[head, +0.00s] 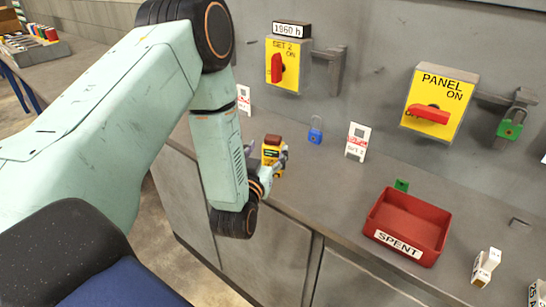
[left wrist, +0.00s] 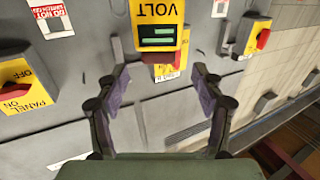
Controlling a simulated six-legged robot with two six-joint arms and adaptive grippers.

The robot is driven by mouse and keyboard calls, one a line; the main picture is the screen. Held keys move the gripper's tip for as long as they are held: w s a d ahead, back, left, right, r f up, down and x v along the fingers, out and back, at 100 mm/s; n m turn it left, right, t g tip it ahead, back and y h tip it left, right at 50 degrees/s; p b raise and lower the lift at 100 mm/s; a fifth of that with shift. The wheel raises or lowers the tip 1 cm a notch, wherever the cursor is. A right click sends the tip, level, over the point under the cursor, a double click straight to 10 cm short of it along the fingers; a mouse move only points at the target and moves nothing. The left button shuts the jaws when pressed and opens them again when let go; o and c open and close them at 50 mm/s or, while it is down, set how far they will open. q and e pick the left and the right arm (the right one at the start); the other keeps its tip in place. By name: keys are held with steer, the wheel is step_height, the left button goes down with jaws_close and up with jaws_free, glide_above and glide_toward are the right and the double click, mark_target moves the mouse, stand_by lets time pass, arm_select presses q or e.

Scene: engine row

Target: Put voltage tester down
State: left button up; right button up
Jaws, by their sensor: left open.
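The voltage tester (head: 270,152) is a small yellow block with a reddish-brown top, at the bench top near its front edge. In the left wrist view the tester (left wrist: 160,24) shows its VOLT label and dark display windows. My left gripper (head: 280,160) is at the tester, partly hidden by my wrist. In the left wrist view the gripper's fingers (left wrist: 158,62) are spread, with gaps on both sides of the tester. The tester's lower part is hidden in the head view, so its contact with the bench cannot be seen clearly. My right gripper is not in view.
A blue padlock (head: 315,131) and white tag cards (head: 357,142) stand behind the tester. A red SPENT tray (head: 407,226) is to the right. Yellow switch boxes (head: 440,101) project from the wall. Bare bench (head: 325,190) lies between tester and tray.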

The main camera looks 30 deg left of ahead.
mark_target(272, 142)
arm_select(q)
steer(key=shift+x, duration=3)
steer(key=shift+f, duration=0.2)
jaws_close()
